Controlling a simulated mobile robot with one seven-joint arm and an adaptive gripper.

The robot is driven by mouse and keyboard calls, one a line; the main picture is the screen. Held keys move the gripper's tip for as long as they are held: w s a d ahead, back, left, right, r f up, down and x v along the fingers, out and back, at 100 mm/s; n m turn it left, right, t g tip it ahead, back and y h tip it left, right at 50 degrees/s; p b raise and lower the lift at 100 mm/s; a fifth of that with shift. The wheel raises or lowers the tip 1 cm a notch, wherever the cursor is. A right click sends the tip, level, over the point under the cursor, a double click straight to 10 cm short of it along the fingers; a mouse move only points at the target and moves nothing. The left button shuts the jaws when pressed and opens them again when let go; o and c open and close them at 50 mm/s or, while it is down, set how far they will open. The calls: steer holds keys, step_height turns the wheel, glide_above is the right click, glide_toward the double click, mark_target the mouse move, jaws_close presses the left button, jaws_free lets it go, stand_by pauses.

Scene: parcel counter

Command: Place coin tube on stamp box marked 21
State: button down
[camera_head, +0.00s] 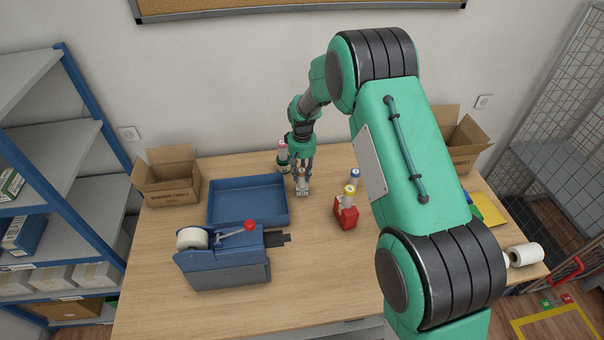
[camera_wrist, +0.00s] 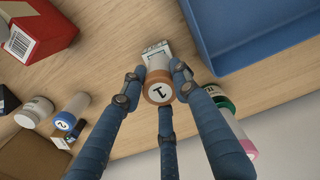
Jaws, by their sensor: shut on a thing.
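The coin tube (camera_wrist: 158,82), pale with an orange end marked 1, is held between the fingers of my gripper (camera_wrist: 160,90). In the head view my gripper (camera_head: 302,172) points down over the table right of the blue tray. A small pale box with dark print, which may be the stamp box (camera_wrist: 155,49), lies right by the tube's far end. It also shows below the fingers in the head view (camera_head: 302,191). Its number is not legible, and I cannot tell whether the tube touches it.
A blue tray (camera_head: 249,222) is left of my gripper, and a pink-topped tube (camera_head: 283,147) stands close behind. A tape dispenser (camera_head: 225,265) stands in front.

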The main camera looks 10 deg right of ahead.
steer(key=shift+f, duration=0.1)
steer(key=c, duration=1.3)
jaws_free()
step_height(320, 180, up, 11)
steer(key=shift+r, duration=0.65)
